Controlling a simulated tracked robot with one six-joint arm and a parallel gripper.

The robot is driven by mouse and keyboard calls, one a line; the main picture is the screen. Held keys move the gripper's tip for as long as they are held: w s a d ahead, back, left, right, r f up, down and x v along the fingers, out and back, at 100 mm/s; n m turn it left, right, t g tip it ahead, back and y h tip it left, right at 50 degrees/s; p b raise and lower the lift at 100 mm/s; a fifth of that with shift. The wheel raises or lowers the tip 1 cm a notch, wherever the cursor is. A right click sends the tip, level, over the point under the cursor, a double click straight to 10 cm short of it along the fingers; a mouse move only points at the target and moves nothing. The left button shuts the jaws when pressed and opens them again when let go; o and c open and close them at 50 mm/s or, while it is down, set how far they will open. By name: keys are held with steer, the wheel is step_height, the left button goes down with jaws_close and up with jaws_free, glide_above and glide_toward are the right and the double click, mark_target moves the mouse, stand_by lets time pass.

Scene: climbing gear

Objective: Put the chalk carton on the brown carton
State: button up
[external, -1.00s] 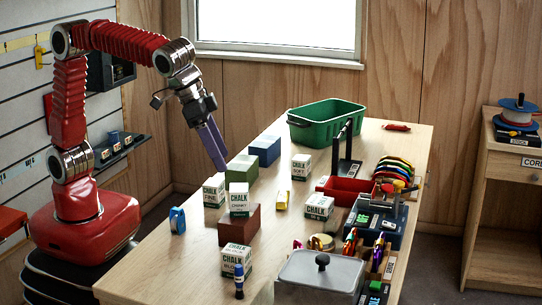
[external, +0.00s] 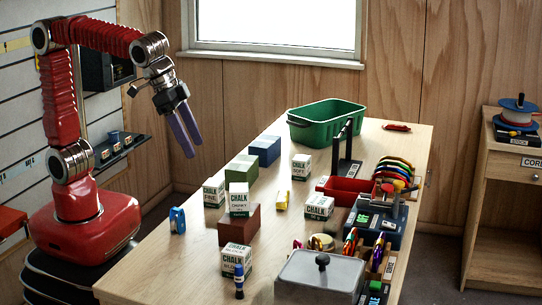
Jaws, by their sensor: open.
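A white and green chalk carton (external: 239,201) stands upright on top of the brown carton (external: 239,226), toward its upper face, with nothing holding it. The brown carton sits on the table left of its middle. More chalk cartons stand on the table: one at the left (external: 213,193), one in front (external: 238,256), one at the back (external: 301,167) and one to the right (external: 318,208). My gripper (external: 187,143) is open and empty, pointing down, above and to the left of the cartons, clear of the table's left edge.
A green carton (external: 241,169) and a blue carton (external: 264,151) stand behind. A green tub (external: 325,118), a black upright stand (external: 346,158) and a red tray (external: 345,190) are farther right. A blue tape roll (external: 177,220) is near the left edge. A lidded grey box (external: 321,274) is in front.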

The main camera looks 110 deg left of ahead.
steer(key=s+a+f+m, duration=0.1)
steer(key=s+f, duration=0.3)
steer(key=s, duration=0.5)
steer(key=s+a+f+m+t+h, duration=0.1)
steer(key=s+a+f+m, duration=0.1)
steer(key=s, duration=0.8)
steer(key=shift+s+a+f, duration=0.25)
steer(key=shift+f, duration=0.65)
